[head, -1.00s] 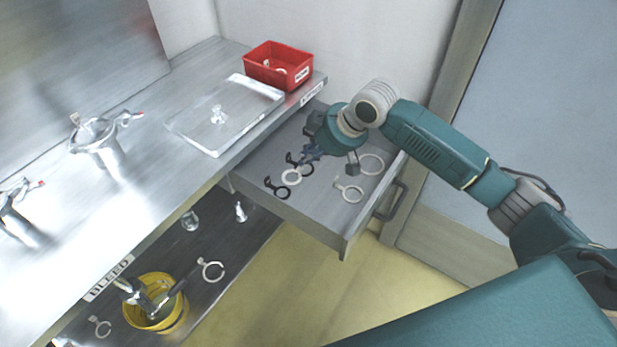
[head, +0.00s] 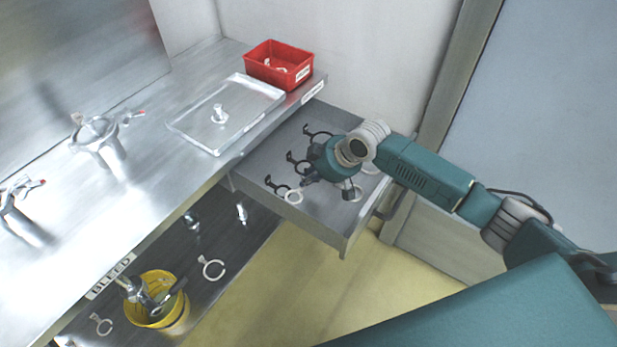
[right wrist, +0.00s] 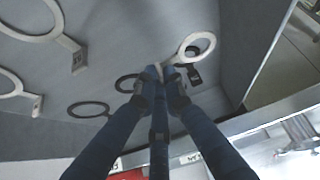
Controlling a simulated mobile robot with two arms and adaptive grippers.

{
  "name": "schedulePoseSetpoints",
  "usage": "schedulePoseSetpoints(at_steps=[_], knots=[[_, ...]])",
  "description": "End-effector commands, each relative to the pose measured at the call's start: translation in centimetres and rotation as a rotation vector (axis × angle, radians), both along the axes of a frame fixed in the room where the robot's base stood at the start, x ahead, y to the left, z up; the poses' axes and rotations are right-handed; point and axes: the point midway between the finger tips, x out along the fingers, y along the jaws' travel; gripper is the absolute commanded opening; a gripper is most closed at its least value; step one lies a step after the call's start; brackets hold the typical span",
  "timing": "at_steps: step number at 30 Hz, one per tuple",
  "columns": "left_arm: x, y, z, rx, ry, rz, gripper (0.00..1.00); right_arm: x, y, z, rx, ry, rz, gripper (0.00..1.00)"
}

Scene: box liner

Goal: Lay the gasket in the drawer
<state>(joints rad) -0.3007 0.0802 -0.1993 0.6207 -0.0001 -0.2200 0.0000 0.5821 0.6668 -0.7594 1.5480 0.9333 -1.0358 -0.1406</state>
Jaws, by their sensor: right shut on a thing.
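The open grey drawer (head: 272,150) is below the counter's right end. My right gripper (head: 306,181) is inside the drawer area, shut on a white ring gasket (head: 293,197). The right wrist view shows the fingertips (right wrist: 163,74) at the edge of this gasket (right wrist: 211,43), which overlaps a black ring piece (right wrist: 196,76). I cannot tell whether the gasket touches the drawer floor. Several black ring pieces (head: 299,163) lie along the drawer's left side. White handled rings (right wrist: 58,24) lie on the other side, partly hidden by the gripper in the head view. My left gripper is not in view.
A yellow bucket (head: 160,305) and loose rings (head: 212,268) sit on the lower shelf. A wall closes the drawer's far side.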

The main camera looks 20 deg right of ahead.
Motion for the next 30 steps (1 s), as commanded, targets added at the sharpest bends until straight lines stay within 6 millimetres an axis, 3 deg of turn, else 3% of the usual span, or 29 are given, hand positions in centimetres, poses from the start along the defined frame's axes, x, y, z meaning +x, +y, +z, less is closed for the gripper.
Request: schedulePoseSetpoints(at_steps=[13, 14, 16, 25, 30], knots=[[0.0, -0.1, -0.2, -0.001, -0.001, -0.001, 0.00, 0.0, 0.0, -1.1, 0.000, 0.000, 0.000, 0.00], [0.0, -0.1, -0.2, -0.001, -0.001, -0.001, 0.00, 0.0, 0.0, -1.1, 0.000, 0.000, 0.000, 0.15], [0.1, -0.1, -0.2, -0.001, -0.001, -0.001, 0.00, 0.0, 0.0, -1.1, 0.000, 0.000, 0.000, 0.28], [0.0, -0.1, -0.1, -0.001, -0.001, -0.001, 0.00, 0.0, 0.0, -0.9, 0.000, 0.000, 0.000, 0.28], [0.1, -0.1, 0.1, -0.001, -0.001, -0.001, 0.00, -0.1, -0.2, 0.6, -0.001, -0.001, 0.001, 0.28]])
